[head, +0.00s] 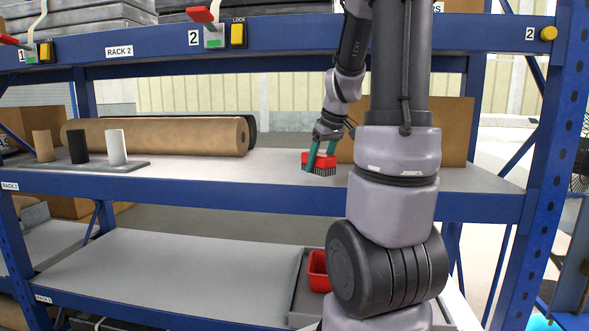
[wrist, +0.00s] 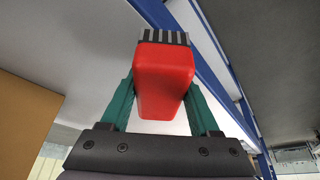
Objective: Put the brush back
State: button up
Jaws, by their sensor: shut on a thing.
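The brush (head: 325,160) has a red block handle and dark bristles. It is at the middle shelf of the rack, with its bristles pointing down. My gripper (head: 320,157) has teal fingers and is shut on the brush's red handle. In the wrist view the brush (wrist: 166,75) sits between the two fingers of my gripper (wrist: 162,95), with its bristles at the far end. I cannot tell whether the bristles touch the shelf surface.
A cardboard box (head: 455,130) stands behind my arm. On the lower shelf (head: 170,270), a red bin (head: 318,271) sits in a grey tray (head: 300,312).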

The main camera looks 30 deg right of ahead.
send_over(293, 175)
jog(key=s, duration=0.2)
jog(key=shift+w, duration=0.2)
jog(key=shift+s+f, duration=0.1)
jog(key=shift+f, duration=1.65)
jog(key=shift+f, duration=0.15)
jog(key=o, duration=1.2)
